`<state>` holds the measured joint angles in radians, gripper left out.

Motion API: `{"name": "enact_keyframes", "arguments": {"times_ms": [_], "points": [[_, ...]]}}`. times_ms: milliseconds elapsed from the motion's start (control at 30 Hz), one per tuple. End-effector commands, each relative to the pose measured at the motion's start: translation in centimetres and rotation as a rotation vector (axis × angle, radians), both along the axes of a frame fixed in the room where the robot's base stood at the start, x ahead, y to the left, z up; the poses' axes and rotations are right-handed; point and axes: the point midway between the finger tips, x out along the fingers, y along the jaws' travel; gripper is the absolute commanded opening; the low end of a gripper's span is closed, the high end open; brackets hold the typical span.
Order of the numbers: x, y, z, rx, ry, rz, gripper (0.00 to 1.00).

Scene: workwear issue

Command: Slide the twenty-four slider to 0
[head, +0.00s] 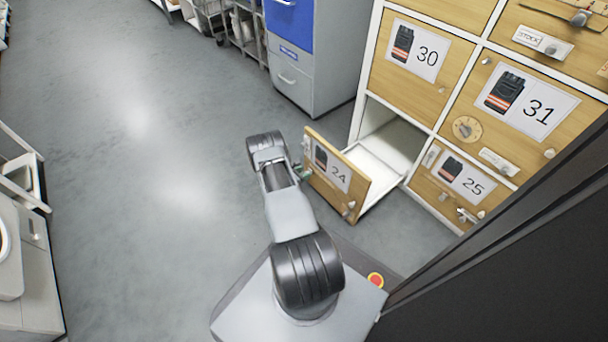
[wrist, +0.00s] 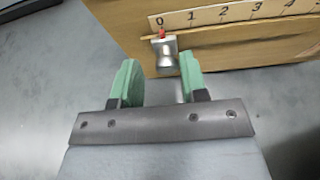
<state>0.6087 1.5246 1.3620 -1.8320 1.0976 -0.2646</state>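The twenty-four drawer (head: 332,172) stands pulled out, with a black-and-orange garment picture and the number 24 on its front. In the wrist view, a number scale (wrist: 225,17) runs along the wooden front (wrist: 125,22). The slider's metal knob (wrist: 166,56) has a red pointer that stands at, or very near, the 0 mark. My gripper (wrist: 158,70) is open, its two green fingers apart. The knob shows just beyond the fingertips, between them and closer to the right finger; contact cannot be told. In the head view my gripper (head: 302,172) is beside the drawer front's left edge, partly hidden.
Drawers 30 (head: 415,50), 31 (head: 527,100) and 25 (head: 462,182) are closed around the open one. A blue-and-grey cabinet (head: 322,65) stands behind. A dark panel (head: 500,270) is at the lower right. The grey floor (head: 150,190) on the left is clear.

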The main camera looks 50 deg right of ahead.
Motion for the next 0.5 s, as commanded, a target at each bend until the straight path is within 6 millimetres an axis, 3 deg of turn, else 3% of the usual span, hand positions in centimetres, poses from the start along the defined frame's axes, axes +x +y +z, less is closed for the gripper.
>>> {"name": "enact_keyframes", "arguments": {"times_ms": [333, 500], "points": [[-0.2, 0.0, 0.1, 0.001, 0.002, -0.006, 0.49], [0.2, 1.5, 1.0, 0.0, 0.002, -0.002, 0.49]]}}
